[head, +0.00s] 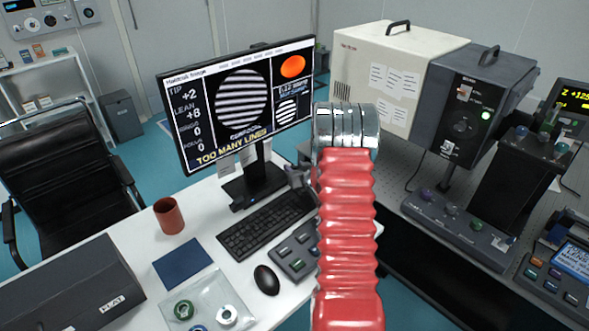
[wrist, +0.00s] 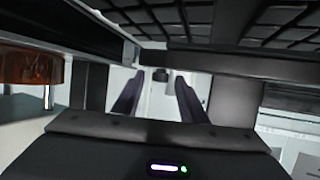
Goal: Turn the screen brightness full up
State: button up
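The monitor screen (head: 240,105) stands on the white desk, lit, with striped round fringe pictures, an orange oval and the yellow words "TOO MANY LINES". I cannot make out a brightness control on it. My arm, with its red ribbed sleeve and metal collar, rises in front of the desk's right side in the head view and hides part of the desk behind it. In the wrist view the two dark fingers of my gripper (wrist: 160,98) stand apart with a clear gap and nothing held between them. What the fingers face is too unclear to name.
On the desk are a keyboard (head: 267,222), a button pad (head: 294,258), a mouse (head: 266,280), a red-brown cup (head: 169,216) and a blue notebook (head: 182,262). A cream box (head: 385,75) and a dark instrument (head: 470,95) stand on the optical table at right.

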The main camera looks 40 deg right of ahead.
jog(key=shift+c, duration=0.5)
grip_shut()
jog(key=shift+a, duration=0.2)
jog(key=shift+d, duration=0.15)
